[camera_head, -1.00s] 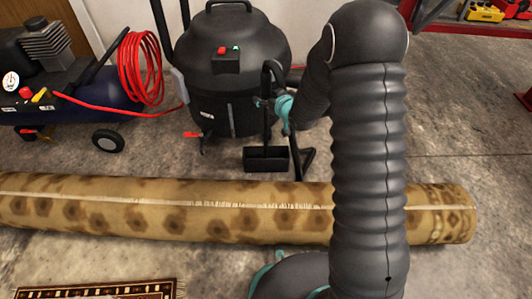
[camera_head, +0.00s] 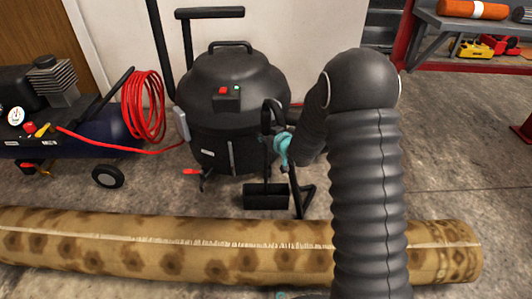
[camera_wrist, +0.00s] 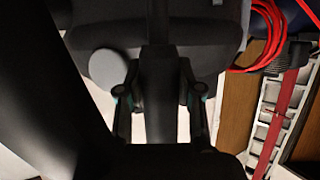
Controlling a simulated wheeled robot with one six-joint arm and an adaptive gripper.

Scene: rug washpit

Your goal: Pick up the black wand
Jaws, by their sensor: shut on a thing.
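The black wand (camera_head: 266,165) is a thin dark tube, roughly upright in the head view, with a wide black box-like head (camera_head: 265,197) at its bottom end. My gripper (camera_head: 272,143), dark with teal parts, is shut on the tube above that head. In the wrist view the wand (camera_wrist: 160,75) runs dark and blurred up the middle. My gripper's two fingers (camera_wrist: 160,98) are on either side of it there. I cannot tell whether the wand's head touches the floor.
A black drum vacuum (camera_head: 228,120) stands close behind the wand. A rolled patterned rug (camera_head: 200,250) lies across the front. A compressor (camera_head: 60,120) with a coiled red hose (camera_head: 145,108) stands at left. A grey bench (camera_head: 460,25) with a red frame is at upper right. Concrete floor (camera_head: 460,170) is free at right.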

